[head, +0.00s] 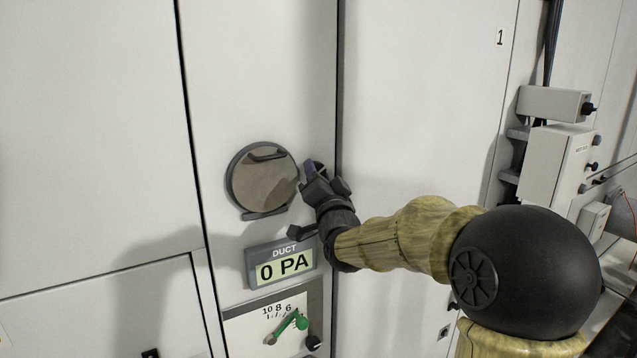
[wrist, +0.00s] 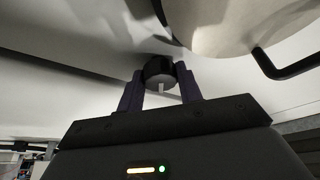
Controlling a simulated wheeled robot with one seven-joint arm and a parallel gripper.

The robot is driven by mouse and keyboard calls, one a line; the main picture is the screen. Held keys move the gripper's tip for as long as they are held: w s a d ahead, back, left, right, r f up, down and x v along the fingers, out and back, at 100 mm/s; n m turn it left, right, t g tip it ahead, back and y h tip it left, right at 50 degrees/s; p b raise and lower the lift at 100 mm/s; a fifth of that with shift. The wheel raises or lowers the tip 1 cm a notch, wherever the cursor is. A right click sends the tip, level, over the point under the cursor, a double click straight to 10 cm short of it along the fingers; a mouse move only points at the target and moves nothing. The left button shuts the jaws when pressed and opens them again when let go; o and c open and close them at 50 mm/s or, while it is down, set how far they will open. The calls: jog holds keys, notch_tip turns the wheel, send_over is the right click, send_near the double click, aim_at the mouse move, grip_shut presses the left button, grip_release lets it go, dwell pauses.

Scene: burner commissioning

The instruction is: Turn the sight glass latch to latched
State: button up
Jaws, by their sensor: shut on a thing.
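The round sight glass (head: 264,179), with a grey rim and a mirror-like face, is on the pale panel in the head view. Its pale round body (wrist: 225,22) fills the upper right of the wrist view. My gripper (head: 309,176) is at the right side of the sight glass. In the wrist view my gripper (wrist: 159,88) has its two dark purple fingers on either side of a black round knob with a white mark, the latch (wrist: 158,69). The fingers are shut on it. In the head view my gripper hides the latch.
A DUCT display (head: 282,265) reading 0 PA is below the sight glass. Under it is a scale plate with a green lever (head: 290,326). A black bent handle (wrist: 285,71) is right of the knob in the wrist view. Grey boxes (head: 558,165) stand on the wall at right.

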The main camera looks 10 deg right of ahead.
jog(key=shift+r+m+g+h+b, duration=0.1)
jog(key=shift+m+g+h+b, duration=0.5)
jog(key=shift+m, duration=1.45)
jog(key=shift+m+g+h+b, duration=0.5)
jog(key=shift+m+g+b, duration=0.15)
jog(key=shift+m, duration=1.4)
jog(key=shift+a, duration=0.1)
jog(key=o, duration=1)
jog(key=shift+s, duration=0.1)
